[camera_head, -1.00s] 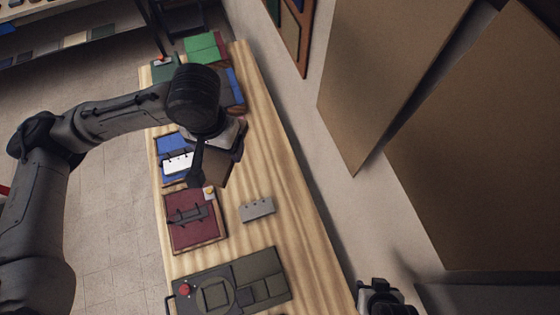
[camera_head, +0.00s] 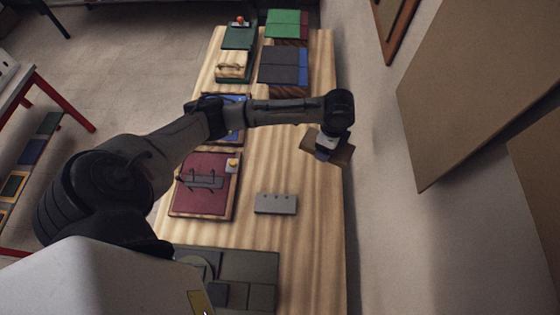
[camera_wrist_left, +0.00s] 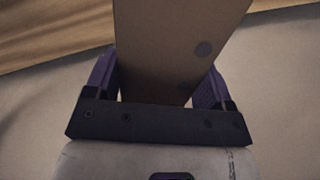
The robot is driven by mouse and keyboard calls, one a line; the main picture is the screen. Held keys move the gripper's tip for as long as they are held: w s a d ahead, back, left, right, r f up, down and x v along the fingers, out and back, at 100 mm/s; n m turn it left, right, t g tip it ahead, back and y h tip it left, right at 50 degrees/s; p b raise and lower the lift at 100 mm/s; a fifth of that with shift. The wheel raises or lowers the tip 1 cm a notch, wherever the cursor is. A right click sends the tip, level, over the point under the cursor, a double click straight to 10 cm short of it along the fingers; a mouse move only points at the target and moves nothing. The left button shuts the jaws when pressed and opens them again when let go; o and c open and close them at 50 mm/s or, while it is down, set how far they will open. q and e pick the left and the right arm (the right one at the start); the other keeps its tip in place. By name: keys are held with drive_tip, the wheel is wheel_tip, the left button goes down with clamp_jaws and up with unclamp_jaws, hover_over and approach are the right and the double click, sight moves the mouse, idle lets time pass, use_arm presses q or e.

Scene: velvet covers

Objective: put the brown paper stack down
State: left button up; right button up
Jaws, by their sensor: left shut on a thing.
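The brown paper stack (camera_head: 341,152) is in my left gripper (camera_head: 324,152), near the right edge of the wooden bench in the head view. In the left wrist view the stack (camera_wrist_left: 165,50) fills the space between the two purple fingers of the gripper (camera_wrist_left: 158,85), which are shut on it. The stack appears held above the bench; the exact height cannot be told. My right gripper is not in view.
The wooden bench (camera_head: 312,210) holds a grey block with small holes (camera_head: 276,204), a maroon board with a dark clip (camera_head: 204,184), a dark green board (camera_head: 248,268) and several coloured covers at the far end. Bare wood surrounds the grey block. A wall runs along the right.

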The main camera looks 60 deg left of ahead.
use_arm(q)
drive_tip(key=s+a+f+m+b, duration=0.2)
drive_tip(key=a+f+m+b, duration=0.4)
drive_tip(key=f, duration=0.8)
drive_tip(key=n, duration=0.2)
hover_over(280, 153)
wheel_tip(280, 153, down, 7)
drive_tip(key=shift+a+f, duration=0.1)
drive_tip(key=shift+f, duration=2.1)
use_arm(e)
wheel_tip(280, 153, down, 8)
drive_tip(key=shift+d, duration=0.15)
use_arm(q)
drive_tip(key=shift+f+b, duration=0.15)
drive_tip(key=shift+b, duration=0.15)
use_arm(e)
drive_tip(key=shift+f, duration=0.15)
use_arm(q)
drive_tip(key=o, duration=1)
